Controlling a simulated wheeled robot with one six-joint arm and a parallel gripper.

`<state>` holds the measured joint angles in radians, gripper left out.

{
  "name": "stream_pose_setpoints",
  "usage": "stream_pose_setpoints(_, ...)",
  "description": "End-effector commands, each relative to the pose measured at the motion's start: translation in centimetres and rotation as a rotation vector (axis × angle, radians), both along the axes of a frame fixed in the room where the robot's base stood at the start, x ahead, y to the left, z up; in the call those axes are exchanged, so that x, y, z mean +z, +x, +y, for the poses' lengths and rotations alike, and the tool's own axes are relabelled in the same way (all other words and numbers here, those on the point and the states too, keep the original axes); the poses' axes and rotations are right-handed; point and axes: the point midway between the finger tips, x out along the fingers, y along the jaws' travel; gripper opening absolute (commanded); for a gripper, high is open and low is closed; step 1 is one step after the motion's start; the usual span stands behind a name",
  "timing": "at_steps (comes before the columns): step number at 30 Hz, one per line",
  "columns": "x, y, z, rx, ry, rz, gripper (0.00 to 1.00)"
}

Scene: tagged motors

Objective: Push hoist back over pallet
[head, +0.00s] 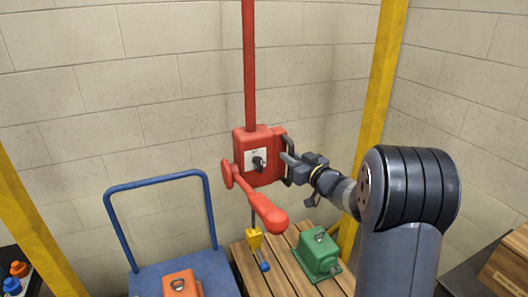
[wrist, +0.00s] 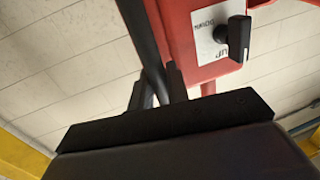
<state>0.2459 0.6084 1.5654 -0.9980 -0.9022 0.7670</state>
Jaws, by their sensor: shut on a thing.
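The red hoist (head: 262,160) hangs from a red vertical column, with a red lever, a label and a black knob on its front. Its red body and black knob also show in the wrist view (wrist: 195,50). My gripper (head: 290,160) is shut on the black handle (head: 289,172) at the hoist's right side. In the wrist view the dark bar of the handle (wrist: 150,45) runs down between my fingers. A yellow hook block (head: 254,239) hangs below the hoist, above the wooden pallet (head: 291,272). A green motor (head: 318,254) sits on the pallet's right part.
A blue cart (head: 150,282) with an upright handle stands left of the pallet, carrying an orange motor (head: 181,284). Yellow posts (head: 378,100) rise at both sides. A wooden crate (head: 508,264) is at the far right. Orange and blue items sit at the lower left.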

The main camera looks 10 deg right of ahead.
Motion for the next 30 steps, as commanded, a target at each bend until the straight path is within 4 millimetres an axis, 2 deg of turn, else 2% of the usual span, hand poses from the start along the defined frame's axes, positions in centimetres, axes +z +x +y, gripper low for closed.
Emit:
stream_pose_setpoints(1, 0.3, 0.4, -1.4, -0.005, 0.000, 0.001, 0.00)
stream_pose_setpoints(3, 0.3, 0.8, -2.7, -0.004, 0.000, 0.001, 0.00)
stream_pose_setpoints(9, 0.1, 1.5, -5.1, 0.001, 0.000, -0.001, 0.00)
stream_pose_setpoints(15, 0.0, 1.7, -5.9, 0.004, 0.000, -0.001, 0.00)
stream_pose_setpoints(25, 0.0, 1.8, -5.9, 0.004, 0.000, -0.001, 0.00)
stream_pose_setpoints(26, 0.0, 1.8, -5.9, 0.003, 0.000, -0.001, 0.19)
stream_pose_setpoints(30, 0.0, 1.8, -5.9, 0.003, 0.000, -0.001, 0.30)
